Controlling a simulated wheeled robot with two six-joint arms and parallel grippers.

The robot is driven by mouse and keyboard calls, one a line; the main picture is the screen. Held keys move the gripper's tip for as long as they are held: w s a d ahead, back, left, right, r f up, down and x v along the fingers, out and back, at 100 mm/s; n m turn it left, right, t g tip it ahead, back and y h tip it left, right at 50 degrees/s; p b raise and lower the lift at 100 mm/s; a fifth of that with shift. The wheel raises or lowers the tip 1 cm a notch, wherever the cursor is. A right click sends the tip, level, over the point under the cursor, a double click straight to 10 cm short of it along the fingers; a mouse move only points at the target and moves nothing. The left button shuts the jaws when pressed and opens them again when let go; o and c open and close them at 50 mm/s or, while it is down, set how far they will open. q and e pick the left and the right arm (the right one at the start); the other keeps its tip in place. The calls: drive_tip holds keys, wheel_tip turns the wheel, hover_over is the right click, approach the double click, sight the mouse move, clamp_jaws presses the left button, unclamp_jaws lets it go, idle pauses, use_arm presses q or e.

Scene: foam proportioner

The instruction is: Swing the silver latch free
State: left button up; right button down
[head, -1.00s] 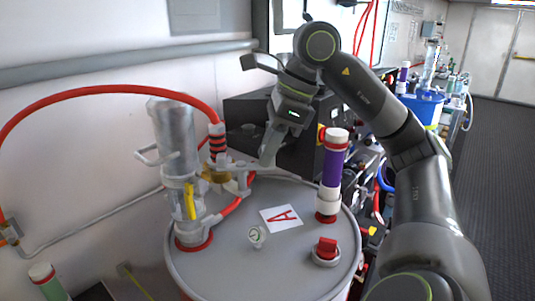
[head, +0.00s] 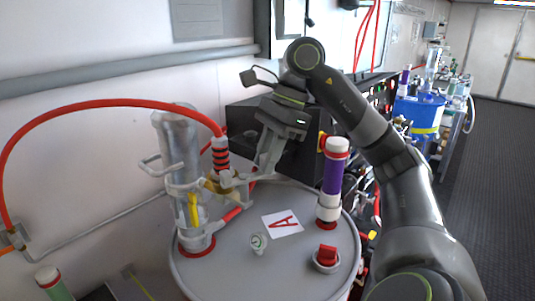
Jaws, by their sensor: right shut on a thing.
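The silver latch (head: 231,183) is a small pale grey piece beside the brass fitting, at the foot of the black-and-red ringed coupling. My right gripper (head: 256,174) reaches down to it from the upper right, over the drum's back edge. Its fingers are shut on the latch, though grey fingers and grey latch blend and the exact contact is hard to make out. A clear silver cylinder (head: 177,140) with a side handle and a yellow strip stands left of the latch. My left gripper is not in view.
The grey drum lid (head: 215,265) carries a gauge (head: 258,243), a red knob (head: 327,256), a white label with a red A (head: 282,223) and a purple tube (head: 333,175). A red hose (head: 110,103) arches to the coupling. A black box (head: 248,117) stands behind.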

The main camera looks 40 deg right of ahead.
drive_tip(key=c, duration=1.2)
unclamp_jaws()
drive_tip(key=shift+c, duration=0.2)
drive_tip(key=p+v, duration=1.2)
drive_tip(key=v, duration=0.5)
drive_tip(key=shift+r, duration=0.25)
